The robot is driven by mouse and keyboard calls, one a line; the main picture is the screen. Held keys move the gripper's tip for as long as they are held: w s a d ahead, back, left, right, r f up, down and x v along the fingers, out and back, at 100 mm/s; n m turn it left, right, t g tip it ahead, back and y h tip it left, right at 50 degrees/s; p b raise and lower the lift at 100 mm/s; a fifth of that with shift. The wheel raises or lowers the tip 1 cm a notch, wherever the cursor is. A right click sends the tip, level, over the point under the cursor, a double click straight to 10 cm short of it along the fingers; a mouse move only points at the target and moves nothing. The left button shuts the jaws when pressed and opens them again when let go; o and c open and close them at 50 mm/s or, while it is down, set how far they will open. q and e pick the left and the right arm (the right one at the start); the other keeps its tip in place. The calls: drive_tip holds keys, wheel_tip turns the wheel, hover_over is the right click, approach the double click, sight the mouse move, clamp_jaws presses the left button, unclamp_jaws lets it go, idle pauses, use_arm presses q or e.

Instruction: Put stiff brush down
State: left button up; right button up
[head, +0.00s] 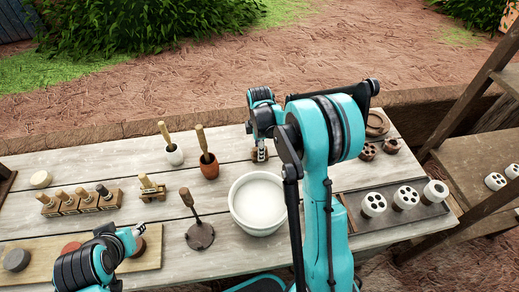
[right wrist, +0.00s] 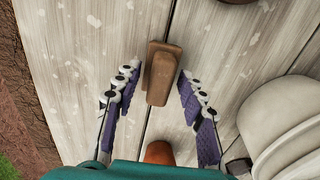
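A brown wooden block-like piece, apparently the stiff brush (right wrist: 160,73), shows in the right wrist view on or just above the pale planks. My right gripper (right wrist: 158,82) has its fingers spread on both sides of it, with gaps visible. In the head view the brush (head: 260,155) is partly hidden under my right gripper (head: 259,143), behind the white bowl. I cannot tell whether it rests fully on the table. My left gripper (head: 130,240) is low at the left, over a board with coloured discs; its fingers are too small to read.
The white bowl (head: 258,203) stands close in front of the right gripper. A terracotta cup (head: 209,168) with a tool and a pale cup (head: 174,155) stand left. A stamp rack (head: 80,203) is far left. A tray (head: 420,212) of white cylinders is right.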

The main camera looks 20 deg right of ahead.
wheel_tip(320, 180, up, 11)
drive_tip(key=p, duration=0.4)
drive_tip(key=s+a+r+m+t, duration=0.3)
drive_tip(key=s+a+r+m, duration=0.25)
drive_tip(key=s+r, duration=0.3)
drive_tip(key=s+a+f+m+t, duration=0.1)
drive_tip(key=s+a+m+t, duration=0.2)
drive_tip(key=s+m, duration=0.6)
drive_tip(key=s+t, duration=0.1)
drive_tip(key=s, duration=0.2)
drive_tip(key=shift+a+m, duration=0.25)
drive_tip(key=shift+m, duration=0.1)
drive_tip(key=shift+o, duration=0.2)
drive_tip(key=shift+f, duration=0.1)
